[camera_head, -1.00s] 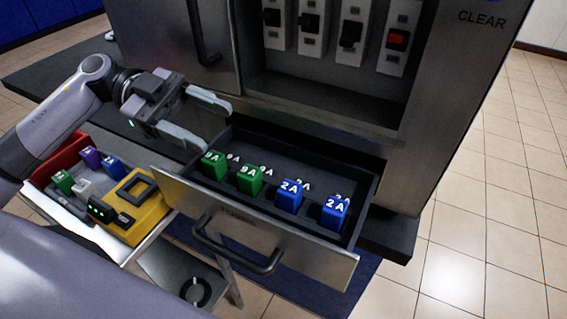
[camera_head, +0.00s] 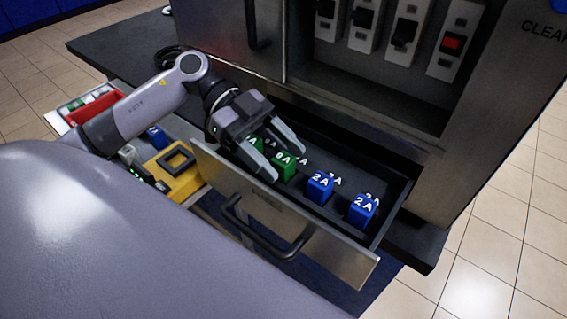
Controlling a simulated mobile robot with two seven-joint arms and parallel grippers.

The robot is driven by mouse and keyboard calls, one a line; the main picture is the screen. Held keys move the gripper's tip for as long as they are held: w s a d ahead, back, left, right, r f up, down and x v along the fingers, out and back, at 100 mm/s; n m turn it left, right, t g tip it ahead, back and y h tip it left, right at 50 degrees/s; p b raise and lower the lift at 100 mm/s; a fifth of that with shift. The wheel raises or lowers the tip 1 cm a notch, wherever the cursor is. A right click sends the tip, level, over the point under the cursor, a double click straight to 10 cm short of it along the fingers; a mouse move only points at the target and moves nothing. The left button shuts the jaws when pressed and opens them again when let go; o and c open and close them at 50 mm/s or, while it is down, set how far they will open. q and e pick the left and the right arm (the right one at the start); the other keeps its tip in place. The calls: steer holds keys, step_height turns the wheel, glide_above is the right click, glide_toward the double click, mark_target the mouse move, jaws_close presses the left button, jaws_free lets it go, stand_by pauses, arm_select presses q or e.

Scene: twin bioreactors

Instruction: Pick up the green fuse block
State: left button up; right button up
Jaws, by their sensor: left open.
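Two green fuse blocks sit at the left end of the open drawer. The right one of the pair (camera_head: 284,167) shows plainly, with a white label. The left one (camera_head: 256,144) is mostly hidden behind my left gripper (camera_head: 285,160). That gripper is open, fingers pointing down into the drawer's left end, over and around the green blocks. I cannot tell whether a finger touches a block. Two blue fuse blocks labelled 2A (camera_head: 319,188) stand to the right in the drawer. My right gripper is not in view.
The drawer front (camera_head: 230,185) with its dark handle (camera_head: 262,232) sticks out from the steel cabinet (camera_head: 400,140). A side cart at left holds a red bin (camera_head: 98,108), a yellow device (camera_head: 180,180) and a blue block (camera_head: 157,138). Switches line the cabinet's recess.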

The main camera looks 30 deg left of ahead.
arm_select(q)
steer(key=c, duration=1.1)
steer(key=shift+c, duration=0.2)
steer(key=shift+r, duration=0.1)
